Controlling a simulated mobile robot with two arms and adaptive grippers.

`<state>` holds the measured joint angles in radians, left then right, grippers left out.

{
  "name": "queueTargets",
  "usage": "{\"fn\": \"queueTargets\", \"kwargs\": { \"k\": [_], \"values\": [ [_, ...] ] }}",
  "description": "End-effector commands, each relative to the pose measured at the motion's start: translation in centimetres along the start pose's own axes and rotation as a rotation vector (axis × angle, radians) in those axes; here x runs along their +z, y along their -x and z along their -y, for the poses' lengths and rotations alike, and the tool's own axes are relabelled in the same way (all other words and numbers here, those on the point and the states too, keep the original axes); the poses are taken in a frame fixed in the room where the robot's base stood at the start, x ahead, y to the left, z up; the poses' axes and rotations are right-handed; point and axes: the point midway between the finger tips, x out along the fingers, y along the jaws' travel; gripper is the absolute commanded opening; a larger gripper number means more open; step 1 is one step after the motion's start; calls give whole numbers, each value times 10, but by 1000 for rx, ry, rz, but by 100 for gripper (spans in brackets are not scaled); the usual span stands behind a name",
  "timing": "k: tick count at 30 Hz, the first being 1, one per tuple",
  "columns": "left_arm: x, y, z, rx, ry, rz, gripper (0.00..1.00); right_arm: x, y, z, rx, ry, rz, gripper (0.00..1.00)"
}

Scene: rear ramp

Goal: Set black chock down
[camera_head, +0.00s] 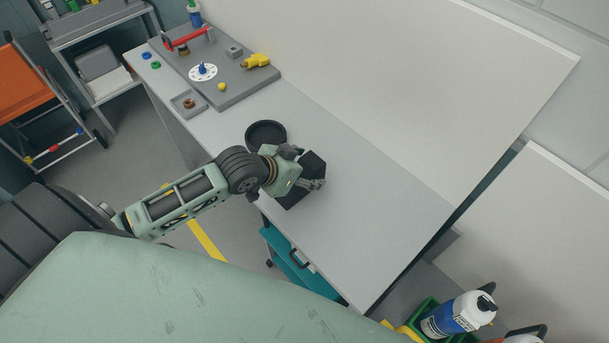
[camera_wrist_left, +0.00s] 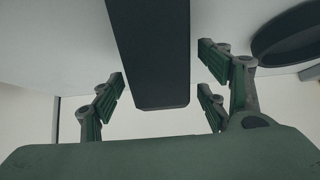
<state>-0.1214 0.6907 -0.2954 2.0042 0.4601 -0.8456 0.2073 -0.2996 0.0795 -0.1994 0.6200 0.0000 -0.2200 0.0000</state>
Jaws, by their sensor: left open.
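The black chock (camera_head: 314,163) is at the grey bench top (camera_head: 372,210), near its front edge. My left gripper (camera_head: 318,184) is at the chock and hides part of it in the head view. In the left wrist view the chock (camera_wrist_left: 150,50) lies between the open fingers of my left gripper (camera_wrist_left: 164,88), with a visible gap on each side. The chock seems to rest on the bench, but its contact with the top is hidden. My right gripper is not in view.
A round black dish (camera_head: 266,134) stands close to the left gripper; it also shows in the left wrist view (camera_wrist_left: 290,36). A grey board with small parts (camera_head: 240,90) and a small tray (camera_head: 188,104) lie farther left. The bench's right part is clear. A pale wall panel (camera_head: 400,90) rises behind.

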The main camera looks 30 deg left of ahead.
Motion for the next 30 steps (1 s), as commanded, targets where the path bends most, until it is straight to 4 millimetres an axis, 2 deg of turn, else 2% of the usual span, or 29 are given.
{"fn": "queueTargets", "kwargs": {
  "k": [2,5,25,30],
  "values": [
    [0,0,0,0,0,0,69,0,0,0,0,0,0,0],
    [0,0,0,0,0,0,61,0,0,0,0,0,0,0],
    [0,0,0,0,1,0,2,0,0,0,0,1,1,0],
    [-2,1,0,0,0,-5,0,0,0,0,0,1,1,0]
  ]
}}
